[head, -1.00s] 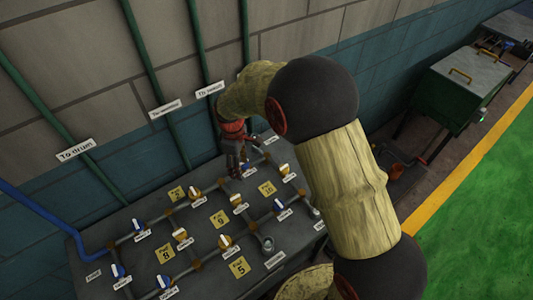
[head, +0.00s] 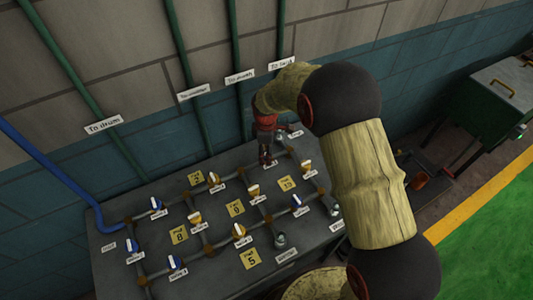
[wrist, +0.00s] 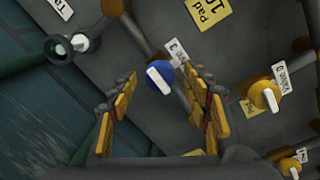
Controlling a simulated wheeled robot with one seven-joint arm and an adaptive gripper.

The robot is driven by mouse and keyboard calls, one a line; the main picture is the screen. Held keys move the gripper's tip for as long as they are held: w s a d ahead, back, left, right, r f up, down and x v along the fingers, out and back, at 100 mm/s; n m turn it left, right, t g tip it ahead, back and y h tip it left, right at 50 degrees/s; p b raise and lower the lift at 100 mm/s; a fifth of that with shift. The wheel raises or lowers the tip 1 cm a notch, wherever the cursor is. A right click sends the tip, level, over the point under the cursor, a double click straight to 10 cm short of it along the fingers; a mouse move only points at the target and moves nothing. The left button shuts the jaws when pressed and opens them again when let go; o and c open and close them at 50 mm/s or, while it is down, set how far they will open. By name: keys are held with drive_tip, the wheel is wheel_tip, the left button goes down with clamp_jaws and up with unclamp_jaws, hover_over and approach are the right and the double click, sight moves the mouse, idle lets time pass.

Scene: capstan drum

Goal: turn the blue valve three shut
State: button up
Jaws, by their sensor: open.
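The blue valve three (wrist: 160,78) shows in the wrist view as a blue round body with a white bar handle. The handle lies diagonally, upper left to lower right, roughly along the pipe beside it. A label partly reading 3 (wrist: 177,50) is just above right of it. My gripper (wrist: 162,84) is open, with one yellow-padded finger on each side of the valve. No contact is visible. In the head view my gripper (head: 266,153) points down at the back of the grey panel (head: 120,284), and valve three is hidden or too small to make out there.
A yellow valve (wrist: 265,97) stands to the right in the wrist view, with a pipe fitting (wrist: 68,46) at upper left. Other blue valves (head: 156,204) and yellow valves (head: 195,217) stand on the pipes. The wall (head: 130,160) is close behind the panel.

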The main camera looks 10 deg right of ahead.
drive_tip(key=shift+f, duration=0.35)
drive_tip(key=shift+c, duration=0.4)
drive_tip(key=c, duration=1.1)
